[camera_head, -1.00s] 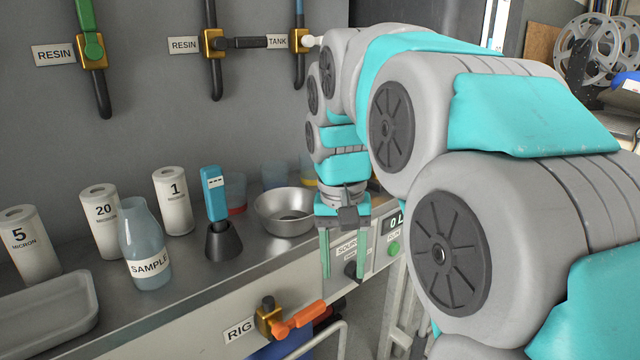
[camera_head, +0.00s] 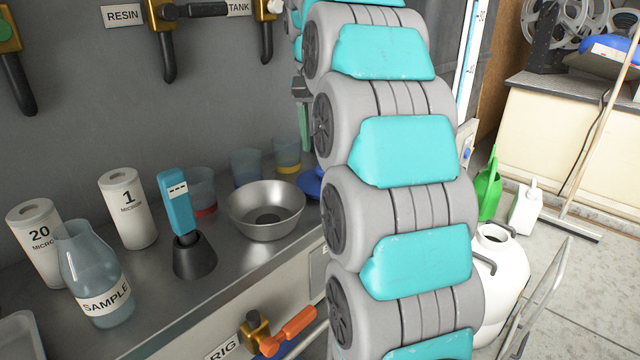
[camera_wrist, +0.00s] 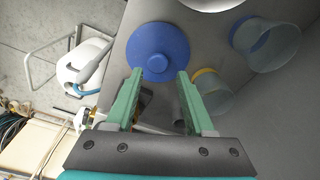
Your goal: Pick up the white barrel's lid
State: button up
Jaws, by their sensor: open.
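The blue round lid (camera_wrist: 158,50) lies flat on the metal bench near its edge in the wrist view. A small part of the lid (camera_head: 312,186) shows beside the bowl in the head view, mostly hidden by my arm. My gripper (camera_wrist: 159,75) is open and empty, its two green fingers pointing toward the lid, with the lid just beyond and between the tips. I cannot tell the height gap. The white barrel (camera_head: 503,262) stands on the floor at right with its mouth open, and also shows in the wrist view (camera_wrist: 84,66).
A metal bowl (camera_head: 266,222) and a yellow-banded cup (camera_head: 287,156) stand close to the lid; the cup (camera_wrist: 212,93) is right of my fingers in the wrist view. A sample bottle (camera_head: 97,280) and a blue device (camera_head: 178,205) stand farther left.

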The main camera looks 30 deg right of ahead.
jog(key=f+b, duration=0.1)
jog(key=f, duration=0.1)
jog(key=f+b, duration=0.1)
jog(key=f, duration=0.1)
jog(key=shift+d+b, duration=0.35)
jog(key=shift+w+d+f, duration=0.1)
jog(key=shift+w+f, duration=0.05)
jog(key=shift+f, duration=0.85)
grip_shut()
